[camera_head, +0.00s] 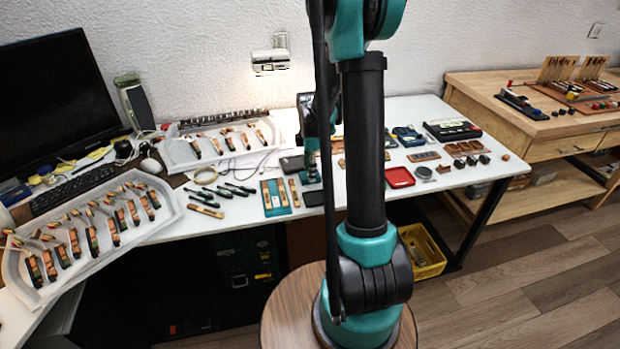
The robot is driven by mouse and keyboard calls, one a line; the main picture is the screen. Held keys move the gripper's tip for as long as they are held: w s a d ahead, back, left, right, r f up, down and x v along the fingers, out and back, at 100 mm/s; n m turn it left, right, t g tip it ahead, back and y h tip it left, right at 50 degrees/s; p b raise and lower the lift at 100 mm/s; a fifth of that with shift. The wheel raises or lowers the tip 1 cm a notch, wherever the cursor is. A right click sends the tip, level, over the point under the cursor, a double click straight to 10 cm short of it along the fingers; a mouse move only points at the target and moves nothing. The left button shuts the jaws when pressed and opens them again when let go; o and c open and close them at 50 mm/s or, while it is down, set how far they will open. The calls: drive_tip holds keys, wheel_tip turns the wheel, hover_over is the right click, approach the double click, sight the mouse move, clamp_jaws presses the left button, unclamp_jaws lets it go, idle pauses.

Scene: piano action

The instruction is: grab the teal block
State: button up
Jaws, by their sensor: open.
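A flat teal block (274,199) lies on the white table, left of my arm, with light wooden strips along it. My gripper (311,179) points down close over the table, just right of the teal block and apart from it in the picture. My gripper is open, though its fingers are small and dark here. I cannot tell its exact height above the table. My upright arm link hides part of the table to the right of the gripper.
A wooden strip (294,192) and a dark flat piece (314,198) lie near the gripper. Several dark-handled tools (238,188) lie to the left. White trays of piano parts (222,140) stand further left and behind. A red tray (399,178) lies to the right.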

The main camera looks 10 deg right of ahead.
drive_tip(key=shift+f, duration=0.55)
drive_tip(key=shift+c, duration=0.6)
drive_tip(key=c, duration=0.7)
